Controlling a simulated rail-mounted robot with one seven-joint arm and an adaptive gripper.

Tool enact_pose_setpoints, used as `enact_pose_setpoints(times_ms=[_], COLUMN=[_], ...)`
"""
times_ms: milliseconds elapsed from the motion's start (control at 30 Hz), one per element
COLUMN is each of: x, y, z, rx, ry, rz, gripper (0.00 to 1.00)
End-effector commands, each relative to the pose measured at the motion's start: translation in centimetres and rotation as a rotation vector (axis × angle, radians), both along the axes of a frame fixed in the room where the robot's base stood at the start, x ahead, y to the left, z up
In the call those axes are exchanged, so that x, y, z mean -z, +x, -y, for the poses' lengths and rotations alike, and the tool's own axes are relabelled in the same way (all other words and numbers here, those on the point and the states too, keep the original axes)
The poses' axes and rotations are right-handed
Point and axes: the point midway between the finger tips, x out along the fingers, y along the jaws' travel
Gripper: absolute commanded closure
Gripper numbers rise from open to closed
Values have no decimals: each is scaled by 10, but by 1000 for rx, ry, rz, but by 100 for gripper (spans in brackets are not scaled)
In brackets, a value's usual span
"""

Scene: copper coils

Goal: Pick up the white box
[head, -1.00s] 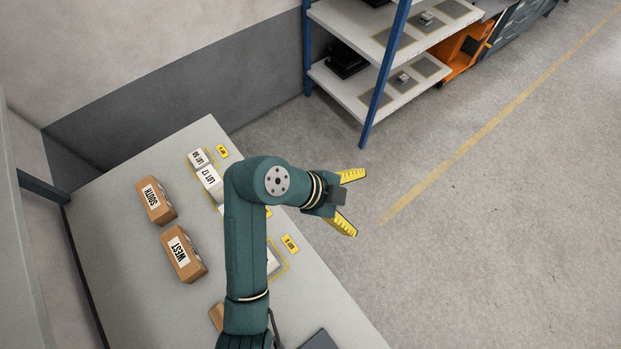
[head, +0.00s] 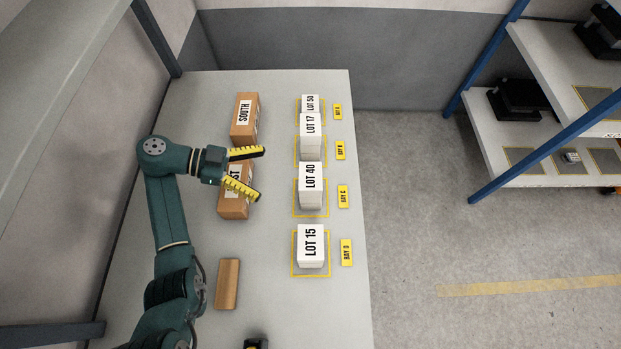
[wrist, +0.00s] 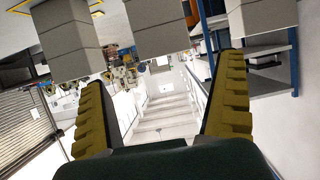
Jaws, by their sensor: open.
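Several white boxes stand in a column on the table, each in a yellow outlined bay. They are labelled LOT 50 (head: 311,103), LOT 17 (head: 311,137), LOT 40 (head: 311,186) and LOT 15 (head: 310,246). My gripper (head: 259,175) is open and empty, left of the column, with its fingers pointing right, roughly level with LOT 17 and LOT 40. It overlaps a brown box in the head view. In the wrist view, pale box shapes show along the top, beyond my open yellow fingers (wrist: 162,78); their labels do not show.
Brown boxes stand on the table's left side: SOUTH (head: 245,118), a partly covered one (head: 234,205), and a plain one (head: 227,284). Yellow bay tags (head: 346,252) lie right of the white boxes. A blue-post shelf (head: 520,183) stands at the right across open floor.

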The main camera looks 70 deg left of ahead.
Motion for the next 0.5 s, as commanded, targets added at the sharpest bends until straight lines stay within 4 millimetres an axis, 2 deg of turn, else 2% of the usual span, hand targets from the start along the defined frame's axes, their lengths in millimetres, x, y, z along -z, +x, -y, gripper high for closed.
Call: enact_pose_setpoints(times_ms=[100,200,500], x=[7,15,28], y=[27,46,81], z=[10,16,25], rx=[6,5,5], ry=[-2,-1,0], rz=[1,1,0], gripper=[0,0,0])
